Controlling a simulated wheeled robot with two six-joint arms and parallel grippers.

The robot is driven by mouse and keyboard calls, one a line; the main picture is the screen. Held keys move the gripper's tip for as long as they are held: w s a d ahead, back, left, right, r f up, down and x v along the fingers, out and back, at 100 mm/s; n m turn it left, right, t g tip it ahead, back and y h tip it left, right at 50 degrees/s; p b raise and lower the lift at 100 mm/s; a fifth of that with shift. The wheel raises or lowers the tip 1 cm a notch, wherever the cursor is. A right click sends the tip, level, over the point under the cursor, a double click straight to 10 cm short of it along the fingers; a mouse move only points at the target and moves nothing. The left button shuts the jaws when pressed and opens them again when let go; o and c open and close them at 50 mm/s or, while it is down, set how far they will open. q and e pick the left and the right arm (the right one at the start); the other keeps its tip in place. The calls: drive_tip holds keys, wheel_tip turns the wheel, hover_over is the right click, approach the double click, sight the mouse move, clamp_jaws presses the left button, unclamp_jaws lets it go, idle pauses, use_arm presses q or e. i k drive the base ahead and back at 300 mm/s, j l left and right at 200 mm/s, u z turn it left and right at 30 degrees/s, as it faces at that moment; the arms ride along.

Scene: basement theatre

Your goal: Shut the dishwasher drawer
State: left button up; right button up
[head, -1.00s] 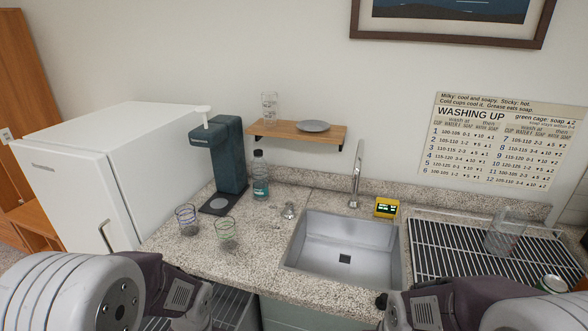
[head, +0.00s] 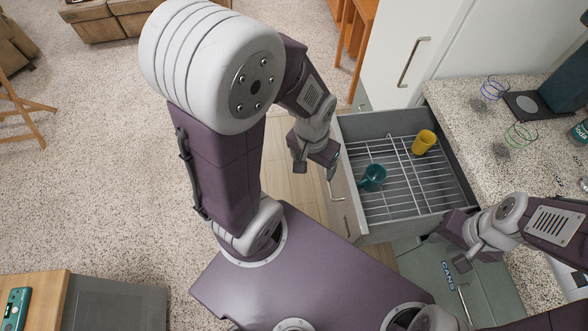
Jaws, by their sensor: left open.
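The dishwasher drawer (head: 365,230) is pulled out from under the counter, at the right of the head view. It has grey walls, a wire rack and a pale front with a bar handle (head: 340,218). A teal cup (head: 373,177) and a yellow cup (head: 424,141) are in the rack. My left gripper (head: 315,173) is open and empty, just outside the drawer front near its far end. I cannot tell whether it touches the front. My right gripper (head: 448,250) is beside the drawer's near side, above a green cabinet front; its jaw opening is unclear.
The granite counter (head: 465,115) runs along the right, with two wire-ringed glasses (head: 520,134) on it. A green cabinet front marked CANS (head: 420,268) adjoins the drawer. A white fridge (head: 385,60) stands beyond. A wooden table (head: 30,290) is at lower left. Carpet on the left is open.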

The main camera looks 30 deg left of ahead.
sight(415, 194)
drive_tip(key=j+u, duration=0.2)
drive_tip(key=u, duration=0.25)
drive_tip(key=i+j+z, duration=0.1)
drive_tip(key=j, duration=0.2)
drive_tip(key=i+j+z, duration=0.25)
drive_tip(key=j, duration=0.35)
drive_tip(key=i, duration=0.1)
